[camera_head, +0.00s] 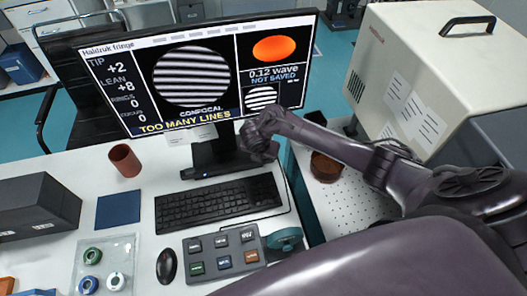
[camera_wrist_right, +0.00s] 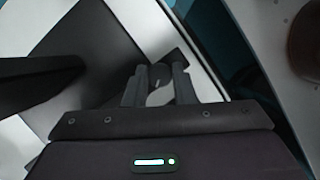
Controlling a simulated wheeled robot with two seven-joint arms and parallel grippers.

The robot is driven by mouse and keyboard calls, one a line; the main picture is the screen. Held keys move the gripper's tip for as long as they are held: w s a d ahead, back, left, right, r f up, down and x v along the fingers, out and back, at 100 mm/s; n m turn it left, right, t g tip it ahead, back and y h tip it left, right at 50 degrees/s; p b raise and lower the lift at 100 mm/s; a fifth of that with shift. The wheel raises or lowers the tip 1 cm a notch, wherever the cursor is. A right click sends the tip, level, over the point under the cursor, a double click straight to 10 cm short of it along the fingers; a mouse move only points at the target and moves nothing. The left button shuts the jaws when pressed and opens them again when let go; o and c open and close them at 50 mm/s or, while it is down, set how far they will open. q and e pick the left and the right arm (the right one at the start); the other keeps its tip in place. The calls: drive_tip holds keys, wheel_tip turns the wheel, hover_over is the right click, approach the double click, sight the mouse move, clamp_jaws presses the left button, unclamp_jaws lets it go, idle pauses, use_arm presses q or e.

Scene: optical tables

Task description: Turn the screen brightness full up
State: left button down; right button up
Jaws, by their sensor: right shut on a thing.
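The monitor (camera_head: 120,75) stands tilted on its stand at the back of the white table and is lit. It shows striped fringe pictures, an orange disc and the words "TOO MANY LINES". Its dark base (camera_head: 190,174) has a small blue light and also shows in the right wrist view (camera_wrist_right: 85,45). My right gripper (camera_head: 259,154) is low beside the stand, at the right of the base. In the right wrist view its fingers (camera_wrist_right: 158,82) are shut on a small part at the base's edge, mostly hidden between them. My left gripper is not in view.
A black keyboard (camera_head: 220,203), a grey button box (camera_head: 220,254) and a mouse (camera_head: 166,265) lie in front of the base. A brown cup (camera_head: 124,160) stands left. A large beige case (camera_head: 420,75) and a brown round pot (camera_head: 325,167) stand right.

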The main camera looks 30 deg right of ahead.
drive_tip(key=shift+a+r+m+g+h+p, duration=0.1)
drive_tip(key=shift+m+g+h+p, duration=0.1)
drive_tip(key=shift+m+p, duration=0.5)
drive_tip(key=shift+a+r+m+g+h+p, duration=0.1)
drive_tip(key=shift+m+g+p, duration=0.1)
drive_tip(key=shift+m+p, duration=0.45)
drive_tip(key=shift+w+f+m+g+p, duration=0.15)
drive_tip(key=shift+m+g+p, duration=0.45)
drive_tip(key=shift+m, duration=0.85)
drive_tip(key=o, duration=1)
drive_tip(key=shift+h, duration=0.3)
drive_tip(key=p+v, duration=0.1)
drive_tip(key=v, duration=0.7)
drive_tip(key=shift+p, duration=0.35)
